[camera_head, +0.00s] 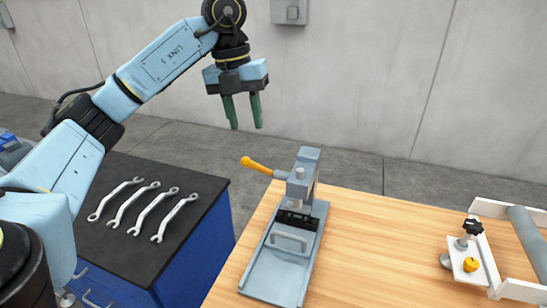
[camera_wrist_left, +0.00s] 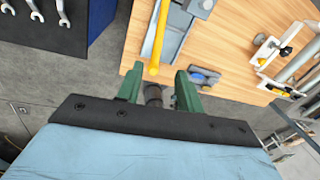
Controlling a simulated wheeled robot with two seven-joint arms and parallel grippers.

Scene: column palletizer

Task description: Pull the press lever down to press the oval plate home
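The press (camera_head: 307,170) stands on the wooden table, its grey base tray running toward me. Its lever (camera_head: 258,166) has an orange-yellow handle sticking out to the left and slightly up. In the left wrist view the lever (camera_wrist_left: 160,32) shows as a long yellow bar ending just above the fingers. My left gripper (camera_head: 243,110) is open and empty, fingers pointing down, above and a little left of the press, apart from the lever. The fingers also show in the left wrist view (camera_wrist_left: 158,92). I cannot make out the oval plate. My right gripper is not in view.
A blue cabinet with a black top (camera_head: 140,235) stands left, with several wrenches on it. A white-framed fixture (camera_head: 493,250) with a clamp stands at the table's right. The table (camera_head: 375,250) is clear between press and fixture. A concrete wall (camera_head: 400,80) is behind.

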